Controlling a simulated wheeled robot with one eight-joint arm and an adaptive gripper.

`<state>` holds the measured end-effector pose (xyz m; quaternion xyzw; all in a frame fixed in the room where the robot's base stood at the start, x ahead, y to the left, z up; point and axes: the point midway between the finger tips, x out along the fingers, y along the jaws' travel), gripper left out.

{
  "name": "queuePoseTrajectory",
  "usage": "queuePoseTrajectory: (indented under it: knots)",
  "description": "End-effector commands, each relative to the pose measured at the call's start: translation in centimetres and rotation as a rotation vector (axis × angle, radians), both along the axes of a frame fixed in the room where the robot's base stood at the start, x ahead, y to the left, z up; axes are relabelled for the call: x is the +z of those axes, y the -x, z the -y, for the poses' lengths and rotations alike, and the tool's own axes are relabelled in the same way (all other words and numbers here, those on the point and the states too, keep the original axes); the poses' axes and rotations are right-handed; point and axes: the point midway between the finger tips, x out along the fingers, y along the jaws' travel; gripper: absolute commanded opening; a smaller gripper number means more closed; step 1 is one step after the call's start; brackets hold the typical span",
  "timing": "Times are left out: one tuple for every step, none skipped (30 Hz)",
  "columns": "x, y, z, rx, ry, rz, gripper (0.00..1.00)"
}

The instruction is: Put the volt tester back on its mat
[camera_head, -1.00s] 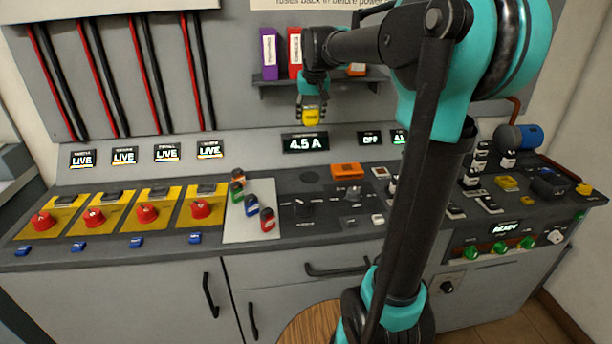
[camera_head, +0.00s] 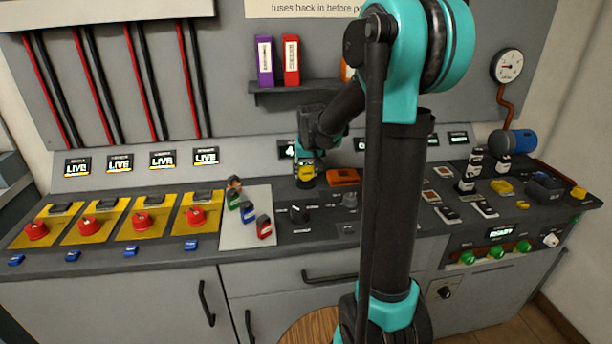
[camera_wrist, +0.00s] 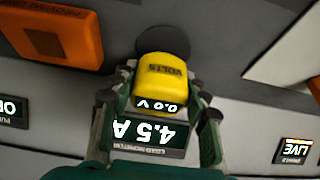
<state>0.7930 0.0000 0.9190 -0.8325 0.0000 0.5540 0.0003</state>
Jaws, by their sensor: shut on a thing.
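The volt tester (camera_head: 306,174) is a small yellow block with a display reading 0.0 V, which also shows in the wrist view (camera_wrist: 167,80). My gripper (camera_head: 306,168) points down at the bench with its fingers on either side of the tester, shut on it. In the wrist view my gripper's fingers (camera_wrist: 155,125) flank the tester. A dark round mat (camera_wrist: 165,38) shows just past the tester's yellow end. In the head view the tester and gripper cover most of that spot. I cannot tell whether the tester touches the mat.
An orange proving unit (camera_head: 343,177) stands close right of the tester. A pale board (camera_head: 262,232) with several coloured padlocks lies to the left. A black rotary knob (camera_head: 298,213) is in front. The load display panel (camera_wrist: 150,137) is behind my gripper.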

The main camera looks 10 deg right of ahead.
Motion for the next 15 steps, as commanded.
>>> queuePoseTrajectory:
  knots:
    - [-0.7, 0.0, 0.0, 0.0, 0.0, 0.0, 0.22]
    - [-1.0, 0.0, 0.0, 0.0, 0.0, 0.0, 0.22]
    - [-1.4, 0.0, 0.0, 0.0, 0.0, 0.0, 0.22]
    - [-1.5, 0.0, 0.0, 0.0, 0.0, 0.0, 0.22]
    - [-1.7, 0.0, 0.0, 0.0, 0.0, 0.0, 0.22]
    - [-1.7, 0.0, 0.0, 0.0, 0.0, 0.0, 0.22]
    - [-1.7, 0.0, 0.0, 0.0, 0.0, 0.0, 0.22]
    - [-1.7, 0.0, 0.0, 0.0, 0.0, 0.0, 0.22]
    - [-1.7, 0.0, 0.0, 0.0, 0.0, 0.0, 0.22]
    - [-1.7, 0.0, 0.0, 0.0, 0.0, 0.0, 0.22]
    - [-1.7, 0.0, 0.0, 0.0, 0.0, 0.0, 0.22]
    - [-1.7, 0.0, 0.0, 0.0, 0.0, 0.0, 0.22]
    - [-1.7, 0.0, 0.0, 0.0, 0.0, 0.0, 0.22]
    - [-1.8, 0.0, 0.0, 0.0, 0.0, 0.0, 0.22]
    - [-1.9, 0.0, 0.0, 0.0, 0.0, 0.0, 0.22]
